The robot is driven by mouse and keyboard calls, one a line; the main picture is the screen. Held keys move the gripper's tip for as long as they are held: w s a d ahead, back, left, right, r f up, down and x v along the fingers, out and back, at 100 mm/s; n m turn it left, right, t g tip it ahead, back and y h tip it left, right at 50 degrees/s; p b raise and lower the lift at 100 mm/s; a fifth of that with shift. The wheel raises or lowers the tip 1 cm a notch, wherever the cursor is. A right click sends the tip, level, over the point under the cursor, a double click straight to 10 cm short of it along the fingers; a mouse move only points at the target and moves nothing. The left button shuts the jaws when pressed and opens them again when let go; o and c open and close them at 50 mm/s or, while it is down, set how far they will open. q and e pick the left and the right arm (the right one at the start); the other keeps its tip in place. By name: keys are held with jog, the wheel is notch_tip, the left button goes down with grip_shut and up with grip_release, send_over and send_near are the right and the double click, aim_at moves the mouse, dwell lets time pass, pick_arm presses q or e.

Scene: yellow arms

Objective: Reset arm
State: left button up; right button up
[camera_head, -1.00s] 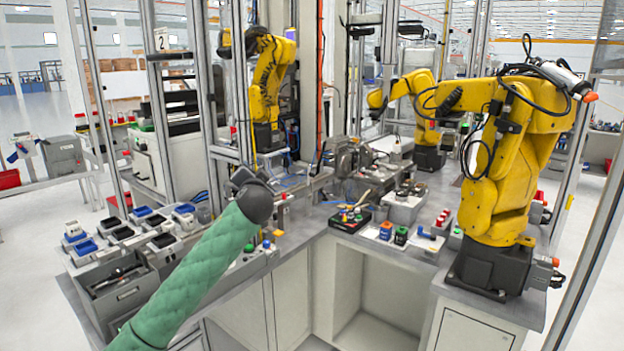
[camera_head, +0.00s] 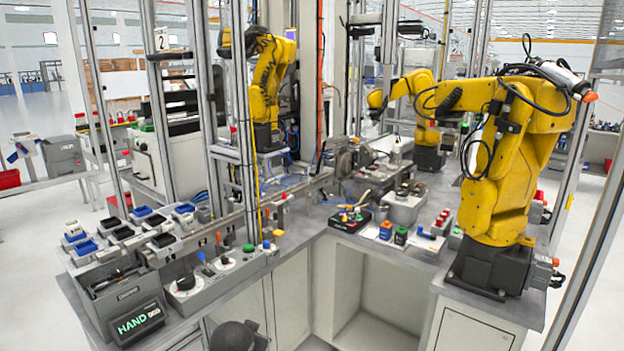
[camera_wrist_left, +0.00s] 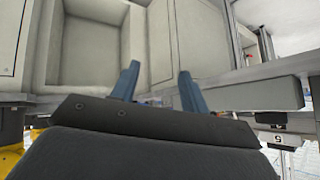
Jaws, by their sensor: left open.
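My left gripper (camera_wrist_left: 158,88) shows in the left wrist view with its two blue fingers apart, open and with nothing between them. It faces the front of the light cabinet (camera_wrist_left: 105,45) under the workbench, with an open recess there. In the head view only a dark rounded part of my left arm (camera_head: 232,337) shows at the bottom edge, below the bench top; the gripper itself is not visible there. My right gripper is in neither view.
A grey bench (camera_head: 325,225) holds trays, a black HAND box (camera_head: 138,322), a knob panel (camera_head: 215,272) and a button box (camera_head: 350,218). A large yellow robot arm (camera_head: 510,160) stands at right. Metal posts frame the cell.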

pick_arm(q)
jog(key=s+f+g, duration=0.2)
jog(key=s+f, duration=0.7)
jog(key=s, duration=0.4)
jog(key=s+f+n+g, duration=0.1)
jog(key=s+f+g, duration=0.2)
jog(key=s+f, duration=0.7)
jog(key=s+f+n+g, duration=0.1)
jog(key=s+f+g, duration=0.1)
jog(key=s+f, duration=0.8)
jog(key=s, duration=0.6)
jog(key=shift+a+f, duration=0.25)
jog(key=shift+a, duration=0.05)
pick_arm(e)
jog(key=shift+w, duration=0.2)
pick_arm(q)
jog(key=shift+s, duration=0.1)
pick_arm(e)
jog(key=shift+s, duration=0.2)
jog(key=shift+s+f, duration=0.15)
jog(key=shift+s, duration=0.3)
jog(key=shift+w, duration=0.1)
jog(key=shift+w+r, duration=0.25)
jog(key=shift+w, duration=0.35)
